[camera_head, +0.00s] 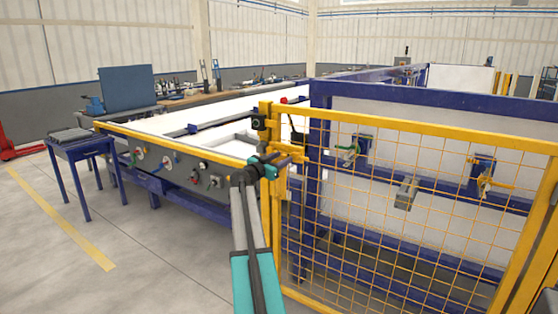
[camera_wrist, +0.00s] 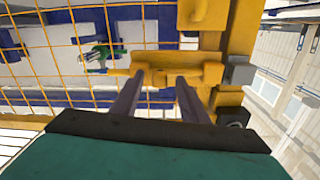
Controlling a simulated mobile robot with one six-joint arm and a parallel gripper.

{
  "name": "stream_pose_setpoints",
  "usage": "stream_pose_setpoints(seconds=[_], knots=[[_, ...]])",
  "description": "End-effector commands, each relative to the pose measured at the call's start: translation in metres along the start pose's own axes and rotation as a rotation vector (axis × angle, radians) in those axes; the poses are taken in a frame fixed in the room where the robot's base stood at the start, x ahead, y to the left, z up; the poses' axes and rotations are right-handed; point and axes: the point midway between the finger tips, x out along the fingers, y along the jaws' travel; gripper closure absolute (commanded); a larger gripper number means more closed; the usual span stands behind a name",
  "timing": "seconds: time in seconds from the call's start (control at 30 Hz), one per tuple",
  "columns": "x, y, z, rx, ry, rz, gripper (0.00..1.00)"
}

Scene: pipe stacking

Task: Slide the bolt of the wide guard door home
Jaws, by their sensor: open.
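The wide guard door (camera_head: 420,130) is a yellow frame with yellow wire mesh, at the right in the head view. Its mesh also shows in the wrist view (camera_wrist: 30,60). A yellow post (camera_head: 267,200) stands at the door's left edge. The yellow bolt (camera_head: 294,151) sits at this edge, near the top; in the wrist view it is a horizontal yellow piece (camera_wrist: 212,73). My gripper (camera_head: 268,163) is at the bolt. In the wrist view its two dark fingers (camera_wrist: 157,82) are apart and reach up to the yellow piece. Whether they touch it is unclear.
A blue frame with white panels (camera_head: 350,100) and several clamps stands behind the mesh. A long bench with a control panel (camera_head: 190,170) is left of the post. A small blue table (camera_head: 80,145) stands farther left. The floor (camera_head: 130,250) at front left is clear.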

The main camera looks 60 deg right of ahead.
Motion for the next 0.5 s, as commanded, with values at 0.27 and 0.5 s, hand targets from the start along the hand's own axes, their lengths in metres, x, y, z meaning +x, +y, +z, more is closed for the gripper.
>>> stream_pose_setpoints(seconds=[0.27, 0.5], knots=[[0.0005, 0.0003, 0.0002, 0.000, 0.000, 0.000, 0.61], [0.0004, 0.0004, 0.0001, 0.000, 0.000, 0.000, 1.00]])
